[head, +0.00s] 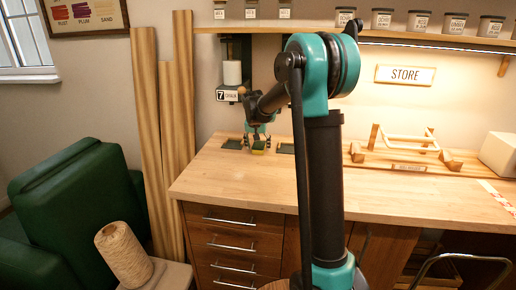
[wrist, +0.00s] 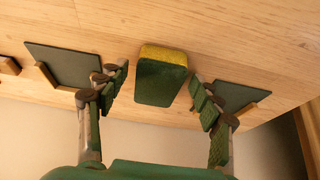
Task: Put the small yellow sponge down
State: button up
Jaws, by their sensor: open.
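The small sponge (wrist: 161,80) has a dark green face and a yellow side. In the wrist view it sits between the two fingers of my gripper (wrist: 162,98), with a clear gap on each side. My gripper is open and does not touch it. In the head view the sponge (head: 258,150) shows small at the back of the wooden worktop (head: 240,187), just below my gripper (head: 257,138). It appears to rest on the worktop, between two dark pads.
A dark pad (wrist: 70,62) in a wooden edging lies left of the sponge, and another dark pad (wrist: 238,95) lies right. A wooden rack (head: 405,152) stands farther right. A dispenser labelled 7 (head: 230,95) hangs on the wall behind. The worktop's front is clear.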

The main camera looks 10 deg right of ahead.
jog(key=v, duration=1.1)
jog(key=shift+s, duration=0.1)
